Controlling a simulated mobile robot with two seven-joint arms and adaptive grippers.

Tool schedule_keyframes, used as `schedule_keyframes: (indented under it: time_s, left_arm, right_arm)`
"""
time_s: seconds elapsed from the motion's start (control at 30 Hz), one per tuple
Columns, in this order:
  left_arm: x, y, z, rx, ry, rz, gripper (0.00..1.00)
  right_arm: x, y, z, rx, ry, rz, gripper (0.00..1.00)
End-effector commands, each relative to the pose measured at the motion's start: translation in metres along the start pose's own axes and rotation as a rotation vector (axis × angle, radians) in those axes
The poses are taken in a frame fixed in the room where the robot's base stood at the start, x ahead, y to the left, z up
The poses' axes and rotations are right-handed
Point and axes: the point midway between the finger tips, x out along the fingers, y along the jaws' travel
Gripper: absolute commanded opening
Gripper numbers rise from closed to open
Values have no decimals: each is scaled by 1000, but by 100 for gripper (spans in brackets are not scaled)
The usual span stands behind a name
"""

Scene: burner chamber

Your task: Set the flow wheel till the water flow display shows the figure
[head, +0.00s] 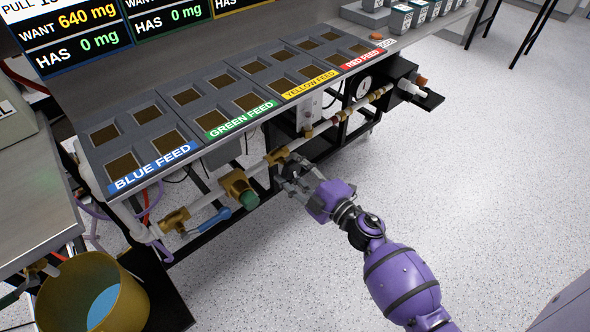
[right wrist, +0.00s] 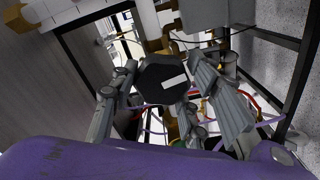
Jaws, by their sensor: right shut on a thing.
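My right gripper (head: 287,177) reaches in from the right to the pipe run under the front of the feed bench. In the right wrist view its grey fingers stand on both sides of a dark, many-sided wheel (right wrist: 163,80) with a white mark on its face, which I take to be the flow wheel. The gripper is shut on this wheel. In the head view the fingers largely hide the wheel. I cannot make out a water flow display with a readable figure in either view. My left gripper is not in view.
Brass valves, one with a green cap (head: 249,199) and one with a blue lever (head: 216,221), sit left of my gripper. A round gauge (head: 363,87) is on the right. A yellow bucket (head: 118,292) stands lower left. The speckled floor (head: 480,180) on the right is clear.

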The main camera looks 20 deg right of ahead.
Motion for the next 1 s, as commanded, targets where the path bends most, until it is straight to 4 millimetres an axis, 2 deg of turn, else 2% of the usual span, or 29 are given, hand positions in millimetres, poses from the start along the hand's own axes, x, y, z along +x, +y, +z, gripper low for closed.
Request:
schedule_keyframes:
  time_s: [0.3, 0.4, 0.77, 0.8, 0.9, 1.0]
  left_arm:
    - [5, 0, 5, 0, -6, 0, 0]
    - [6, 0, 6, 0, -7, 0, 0]
    - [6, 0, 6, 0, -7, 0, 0]
    - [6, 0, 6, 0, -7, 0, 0]
    - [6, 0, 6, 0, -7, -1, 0]
    - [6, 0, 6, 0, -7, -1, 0]
  right_arm:
    - [0, 2, 0, -352, -2, 3, 16]
    - [0, 2, 0, -419, -2, 3, 16]
    - [1, 4, -1, -446, -3, 5, 16]
    - [1, 4, -1, -446, -3, 5, 48]
    - [0, 3, -1, -445, -2, 5, 60]
    - [0, 3, -1, -445, -2, 4, 60]
